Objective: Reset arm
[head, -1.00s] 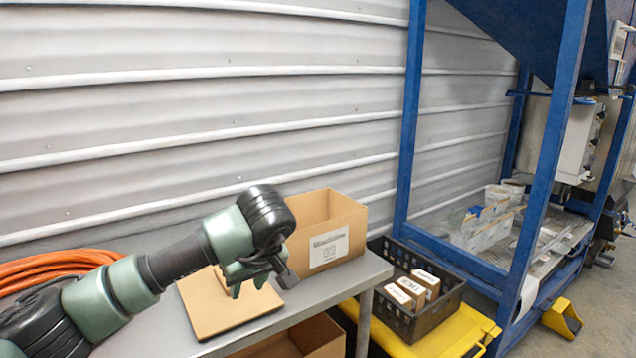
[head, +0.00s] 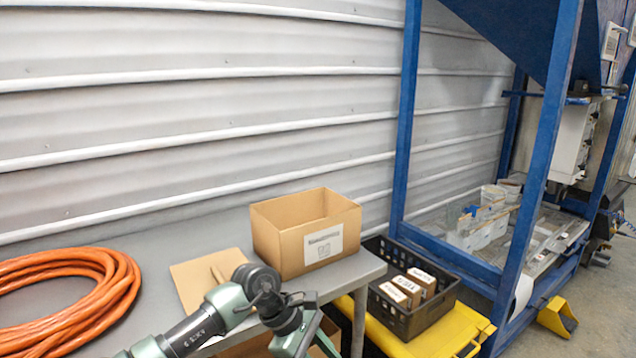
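My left arm reaches in from the bottom left, low over the front edge of the grey table (head: 352,277). Its black wrist bends down at the bottom middle. The green end part of my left gripper (head: 303,338) runs to the bottom picture edge. Its fingertips cannot be made out, and I see nothing held. My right gripper is not in view.
An open cardboard box (head: 290,250) with a label stands on the table behind my wrist. A flat brown board (head: 195,277) lies left of it, an orange hose coil (head: 95,318) further left. A black crate (head: 425,315) holding small boxes stands right, near a blue frame (head: 405,130).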

